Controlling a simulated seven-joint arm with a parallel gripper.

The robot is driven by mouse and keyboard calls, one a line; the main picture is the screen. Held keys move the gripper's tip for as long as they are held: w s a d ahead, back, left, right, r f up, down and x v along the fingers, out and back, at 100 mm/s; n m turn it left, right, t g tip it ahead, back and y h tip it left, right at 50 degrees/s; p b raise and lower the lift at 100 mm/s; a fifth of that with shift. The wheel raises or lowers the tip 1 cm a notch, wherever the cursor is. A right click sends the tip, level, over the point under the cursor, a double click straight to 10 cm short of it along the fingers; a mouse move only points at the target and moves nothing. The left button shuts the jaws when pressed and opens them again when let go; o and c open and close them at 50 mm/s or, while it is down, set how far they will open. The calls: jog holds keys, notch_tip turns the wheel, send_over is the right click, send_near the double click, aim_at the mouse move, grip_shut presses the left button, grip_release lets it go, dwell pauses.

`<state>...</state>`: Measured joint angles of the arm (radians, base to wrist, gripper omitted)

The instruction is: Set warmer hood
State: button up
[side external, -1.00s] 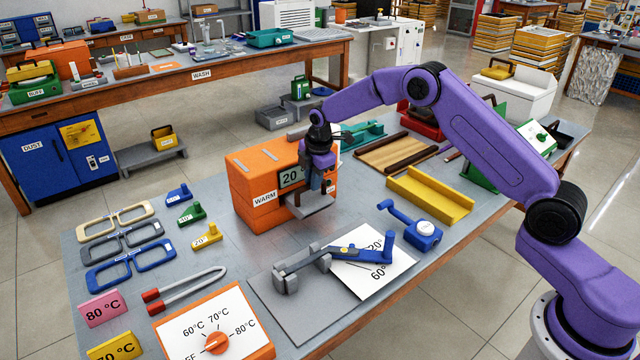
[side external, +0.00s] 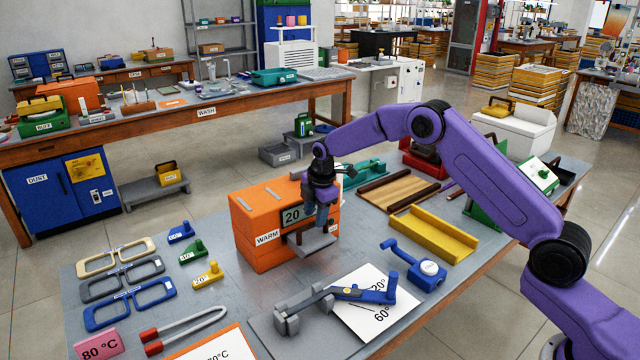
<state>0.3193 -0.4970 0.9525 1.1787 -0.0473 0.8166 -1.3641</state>
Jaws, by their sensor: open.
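The orange warmer (side external: 258,230) labelled "WARM" stands near the middle of the bench, with a dark display reading 20. A grey hood-like plate (side external: 312,243) sticks out from its front, low down. My gripper (side external: 318,222) points down at the warmer's front right, just above the grey plate. Its fingers partly cover the display and the warmer's front. The fingers are small here, and I cannot tell whether they touch the plate.
Three eyeglass frames (side external: 128,302) lie at the left, beside small blue, green and yellow tagged pieces (side external: 208,276). A yellow channel (side external: 434,235) and a blue gauge (side external: 428,270) lie at the right.

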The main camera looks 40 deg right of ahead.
jog(key=s+r, duration=0.3)
jog(key=r, duration=1.2)
jog(key=shift+r, duration=0.15)
jog(key=shift+s, duration=0.1)
jog(key=s+a+m, duration=0.1)
jog(key=s+a, duration=0.2)
jog(key=s, duration=0.5)
jog(key=s+a+r+m+g, duration=0.1)
jog(key=s+a, duration=0.2)
jog(key=s, duration=0.5)
jog(key=s+a+m, duration=0.1)
jog(key=s+a, duration=0.2)
jog(key=s, duration=0.5)
jog(key=s+d+f, duration=0.1)
jog(key=s+d, duration=0.1)
jog(key=s, duration=0.5)
jog(key=s+d+f+m, duration=0.1)
jog(key=s+d+f, duration=0.1)
jog(key=s, duration=0.5)
jog(key=s+d+f+m+g, duration=0.1)
jog(key=s+d, duration=0.3)
jog(key=s, duration=0.3)
jog(key=shift+s+f, duration=0.25)
jog(key=shift+s, duration=0.15)
